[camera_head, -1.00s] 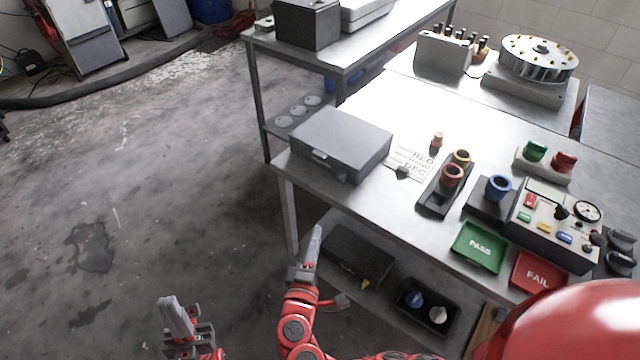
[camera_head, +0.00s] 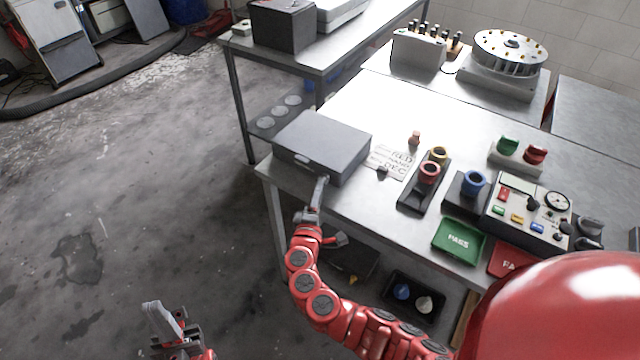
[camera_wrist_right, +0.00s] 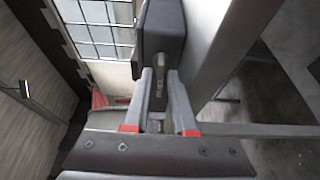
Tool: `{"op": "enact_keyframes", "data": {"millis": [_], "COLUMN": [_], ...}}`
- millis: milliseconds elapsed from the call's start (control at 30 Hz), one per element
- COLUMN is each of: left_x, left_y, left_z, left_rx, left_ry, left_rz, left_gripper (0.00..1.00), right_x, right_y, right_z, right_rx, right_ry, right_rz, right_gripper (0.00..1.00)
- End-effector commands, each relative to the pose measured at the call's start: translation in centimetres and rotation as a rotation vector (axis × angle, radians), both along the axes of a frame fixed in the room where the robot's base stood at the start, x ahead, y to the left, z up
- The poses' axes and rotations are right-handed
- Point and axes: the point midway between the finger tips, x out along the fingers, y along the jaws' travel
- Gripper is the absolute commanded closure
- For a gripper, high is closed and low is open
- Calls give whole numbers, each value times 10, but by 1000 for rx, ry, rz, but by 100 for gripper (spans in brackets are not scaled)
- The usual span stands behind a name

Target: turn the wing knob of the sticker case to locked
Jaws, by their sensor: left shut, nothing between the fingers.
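The closed grey case (camera_head: 322,140), which I take for the sticker case, lies flat at the left front corner of the bench. A latch or knob on its front is too small to read, so its setting is unclear. My right gripper (camera_head: 321,182) is at the case's front edge; contact cannot be told. In the right wrist view, its fingers (camera_wrist_right: 161,78) stand apart, pointing at a dark block (camera_wrist_right: 162,28), likely the case. A dark strip shows between the fingers. My left gripper (camera_head: 160,318) is shut and empty, low over the floor, away from the bench.
Right of the case on the bench (camera_head: 345,205) are a printed card (camera_head: 390,160), a holder with red and yellow rings (camera_head: 425,185), a blue ring (camera_head: 474,182), a control box (camera_head: 525,215) and a green PASS tray (camera_head: 459,240). A lower shelf holds a black tray (camera_head: 415,297).

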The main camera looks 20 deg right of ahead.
Motion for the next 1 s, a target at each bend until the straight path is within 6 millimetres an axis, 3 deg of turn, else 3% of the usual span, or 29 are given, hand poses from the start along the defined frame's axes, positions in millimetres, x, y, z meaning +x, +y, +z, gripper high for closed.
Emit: {"op": "enact_keyframes", "data": {"millis": [133, 467, 633, 1000], "left_x": [0, 0, 0, 0], "left_y": [0, 0, 0, 0], "left_z": [3, 3, 3, 4], "left_rx": [0, 0, 0, 0], "left_ry": [0, 0, 0, 0], "left_rz": [0, 0, 0, 0], "left_gripper": [100, 100, 100, 100], "right_x": [11, 14, 14, 14], "right_y": [-7, -9, -8, -8], "right_z": [0, -1, -1, 0], "right_rx": [0, 2, 1, -2], "right_ry": [1, 1, 2, 6], "right_rz": [-3, -1, -1, 0], "right_gripper": [76, 76, 100, 100]}}
